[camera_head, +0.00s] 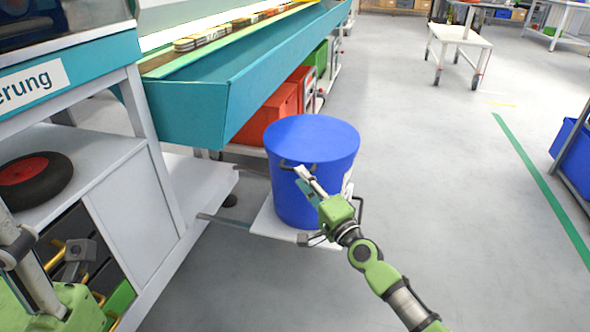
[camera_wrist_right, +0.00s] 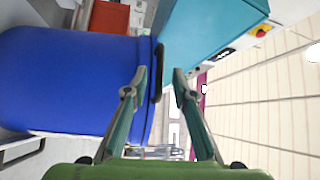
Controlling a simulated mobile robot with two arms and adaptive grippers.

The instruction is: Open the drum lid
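The blue drum (camera_head: 295,190) stands upright on a white platform, its blue lid (camera_head: 312,138) on top and shut. A dark handle (camera_wrist_right: 158,72) on the drum's lid edge shows in the right wrist view, and it also shows in the head view (camera_head: 287,166). My right gripper (camera_head: 303,178) is at the drum's near side, just below the lid rim. In the right wrist view its two fingers (camera_wrist_right: 160,80) are apart, with the handle close to the left fingertip; I cannot tell whether they touch.
The white platform (camera_head: 265,222) juts out under the drum. A teal bench (camera_head: 225,90) stands behind it, with red boxes (camera_head: 270,118) underneath. A white shelf unit (camera_head: 135,205) with a wheel (camera_head: 35,178) is at left.

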